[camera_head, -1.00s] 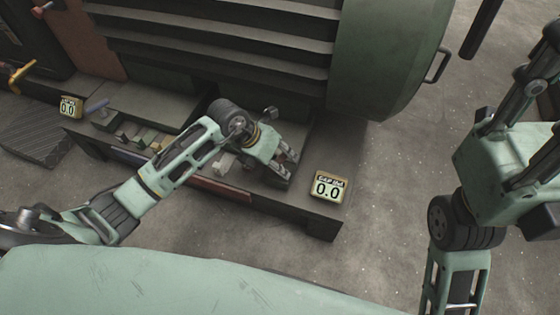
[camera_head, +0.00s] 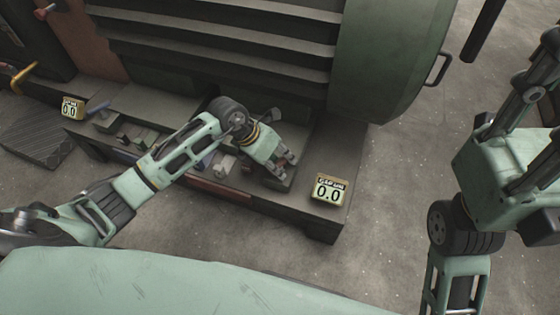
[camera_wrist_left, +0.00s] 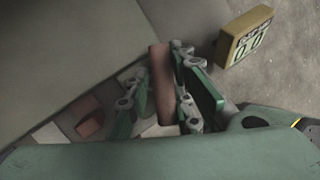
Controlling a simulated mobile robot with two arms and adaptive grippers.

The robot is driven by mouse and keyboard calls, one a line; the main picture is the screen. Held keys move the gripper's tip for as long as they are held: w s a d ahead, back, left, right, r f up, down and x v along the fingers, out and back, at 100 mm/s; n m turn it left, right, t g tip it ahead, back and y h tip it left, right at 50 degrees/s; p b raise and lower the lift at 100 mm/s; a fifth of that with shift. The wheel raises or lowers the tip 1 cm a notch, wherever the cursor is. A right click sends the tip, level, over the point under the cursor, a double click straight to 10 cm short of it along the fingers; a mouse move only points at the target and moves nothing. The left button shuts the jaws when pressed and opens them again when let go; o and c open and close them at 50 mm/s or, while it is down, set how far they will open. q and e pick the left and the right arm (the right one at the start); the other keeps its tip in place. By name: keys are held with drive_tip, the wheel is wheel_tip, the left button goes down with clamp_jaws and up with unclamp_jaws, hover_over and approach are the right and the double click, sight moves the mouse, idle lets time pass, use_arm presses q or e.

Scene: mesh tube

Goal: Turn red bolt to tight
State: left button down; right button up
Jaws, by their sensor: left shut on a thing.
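My left gripper (camera_head: 284,163) reaches down over the right part of the low dark base. In the left wrist view its two fingers (camera_wrist_left: 168,92) stand on both sides of a dull red upright bar, which I take for the red bolt (camera_wrist_left: 161,75). The gripper is shut on it. The bolt's lower end is hidden behind my gripper body, and the head view hides the bolt behind the fingers. A yellow display (camera_head: 329,190) reading 0.0 stands just right of this gripper; it also shows in the wrist view (camera_wrist_left: 247,38).
A large green ribbed machine (camera_head: 390,60) stands behind the base (camera_head: 318,222). A second display (camera_head: 72,107) reading 0.0 and several small blocks (camera_head: 130,133) are at the left. My right arm (camera_head: 505,170) is at the right edge, over open floor (camera_head: 390,240).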

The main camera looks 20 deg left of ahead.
use_arm(q)
drive_tip(key=shift+s+d, duration=0.2)
drive_tip(key=shift+d, duration=0.2)
drive_tip(key=c, duration=1.7)
unclamp_jaws()
drive_tip(key=shift+o, duration=0.2)
drive_tip(key=shift+a, duration=0.15)
drive_tip(key=shift+a+r, duration=0.25)
drive_tip(key=shift+r, duration=0.1)
drive_tip(key=v, duration=1.1)
drive_tip(key=shift+s, duration=0.1)
